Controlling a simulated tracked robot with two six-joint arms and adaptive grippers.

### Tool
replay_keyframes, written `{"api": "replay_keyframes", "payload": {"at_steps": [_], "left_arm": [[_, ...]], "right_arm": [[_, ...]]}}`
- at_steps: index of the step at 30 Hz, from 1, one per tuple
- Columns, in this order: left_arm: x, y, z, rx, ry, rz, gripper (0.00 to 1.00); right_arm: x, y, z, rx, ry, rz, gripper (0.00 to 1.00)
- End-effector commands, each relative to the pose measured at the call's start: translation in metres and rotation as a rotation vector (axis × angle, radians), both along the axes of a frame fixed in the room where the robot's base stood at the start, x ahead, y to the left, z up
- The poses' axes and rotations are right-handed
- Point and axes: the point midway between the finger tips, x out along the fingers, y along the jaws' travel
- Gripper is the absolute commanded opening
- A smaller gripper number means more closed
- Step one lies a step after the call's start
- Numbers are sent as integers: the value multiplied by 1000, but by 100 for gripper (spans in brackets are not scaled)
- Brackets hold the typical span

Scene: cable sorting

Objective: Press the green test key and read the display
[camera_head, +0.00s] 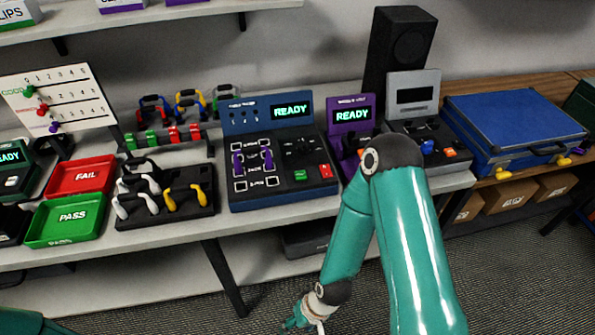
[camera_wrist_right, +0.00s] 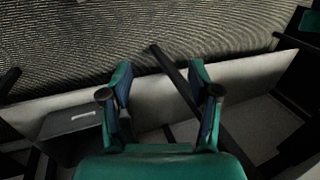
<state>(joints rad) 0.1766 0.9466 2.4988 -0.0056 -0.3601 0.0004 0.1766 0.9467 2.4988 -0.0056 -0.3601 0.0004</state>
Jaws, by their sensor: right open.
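A blue tester console (camera_head: 236,122) stands on the bench, and its display (camera_head: 292,110) shows READY in green letters. The green key (camera_head: 300,175) is low on its front right, beside a red key (camera_head: 325,171). A purple cable end (camera_head: 267,158) shows on the console's left part. My right gripper (camera_head: 301,319) hangs low in front of the bench, well below and apart from the green key. In the right wrist view my right gripper (camera_wrist_right: 160,76) is open and empty. My left gripper is out of view.
A purple unit (camera_head: 352,98) also reads READY, partly behind my right arm. A grey unit (camera_head: 413,80) and blue case (camera_head: 512,120) stand further right. The red FAIL tray (camera_head: 82,163), green PASS tray (camera_head: 45,237) and a black cable holder (camera_head: 204,209) lie left.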

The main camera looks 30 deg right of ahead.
Motion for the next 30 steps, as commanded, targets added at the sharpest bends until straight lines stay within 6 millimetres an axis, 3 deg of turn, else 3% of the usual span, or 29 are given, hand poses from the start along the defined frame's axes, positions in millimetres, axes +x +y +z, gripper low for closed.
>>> {"api": "replay_keyframes", "payload": {"at_steps": [12, 24, 30], "left_arm": [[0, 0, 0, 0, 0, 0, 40], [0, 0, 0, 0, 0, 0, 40], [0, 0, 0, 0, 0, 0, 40]], "right_arm": [[0, 0, 0, 0, 0, 0, 62], [0, 0, 0, 0, 0, 0, 0], [0, 0, 0, 0, 0, 0, 0]]}}
